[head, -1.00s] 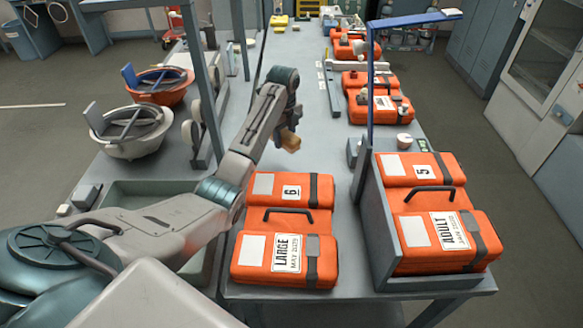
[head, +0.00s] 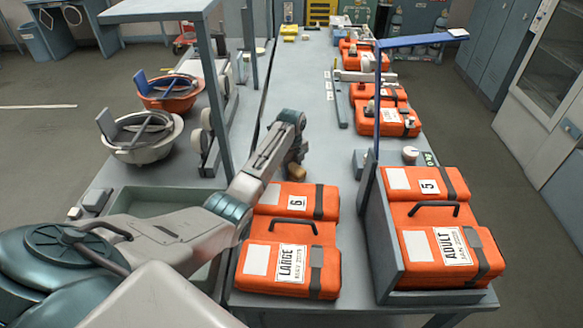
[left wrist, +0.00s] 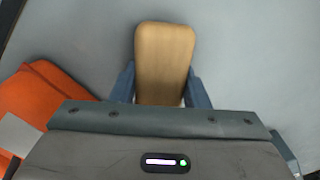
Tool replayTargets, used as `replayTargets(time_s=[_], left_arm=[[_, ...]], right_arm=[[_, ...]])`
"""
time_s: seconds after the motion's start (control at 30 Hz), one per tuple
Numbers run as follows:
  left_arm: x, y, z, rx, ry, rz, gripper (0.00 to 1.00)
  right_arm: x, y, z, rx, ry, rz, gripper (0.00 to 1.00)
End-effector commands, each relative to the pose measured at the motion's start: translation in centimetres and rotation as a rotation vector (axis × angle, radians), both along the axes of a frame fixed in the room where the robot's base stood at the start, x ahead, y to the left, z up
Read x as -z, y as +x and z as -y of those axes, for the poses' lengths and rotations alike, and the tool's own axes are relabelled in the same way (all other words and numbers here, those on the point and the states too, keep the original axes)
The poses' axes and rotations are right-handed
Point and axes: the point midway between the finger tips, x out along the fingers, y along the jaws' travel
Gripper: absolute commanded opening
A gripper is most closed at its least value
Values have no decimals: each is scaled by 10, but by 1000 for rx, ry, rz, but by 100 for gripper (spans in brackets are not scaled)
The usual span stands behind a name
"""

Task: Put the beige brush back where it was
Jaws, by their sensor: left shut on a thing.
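The beige brush (left wrist: 164,65) is in my left gripper, with its tan block showing between the two blue-grey fingers in the left wrist view. My left gripper (left wrist: 160,88) is shut on it. In the head view the brush (head: 297,172) shows as a small tan end below my left wrist, above the bench behind the orange case marked 6. The left gripper (head: 296,163) is mostly hidden there by the wrist. I cannot tell whether the brush touches the bench. My right gripper is not in view.
Orange cases marked LARGE (head: 288,269) and 6 (head: 299,199) lie close in front. A grey rack (head: 388,245) with a blue post holds the ADULT case at right. A grey bowl (head: 140,137) and an orange bowl (head: 170,92) stand at left. The bench middle (head: 325,140) is clear.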

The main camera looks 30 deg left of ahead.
Motion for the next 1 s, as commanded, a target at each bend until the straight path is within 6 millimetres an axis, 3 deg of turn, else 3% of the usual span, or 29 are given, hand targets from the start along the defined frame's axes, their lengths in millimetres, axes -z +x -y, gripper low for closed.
replayTargets(time_s=[0.2,0.23,0.33,0.73,1.0], left_arm=[[3,0,0,0,0,0,20],[3,0,0,0,0,0,44],[3,0,0,0,0,0,63],[-4,1,0,0,0,3,63],[-55,2,-1,0,0,7,63]], right_arm=[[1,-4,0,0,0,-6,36],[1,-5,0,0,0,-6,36],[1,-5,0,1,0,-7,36],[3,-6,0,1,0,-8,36],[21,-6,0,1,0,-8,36]])
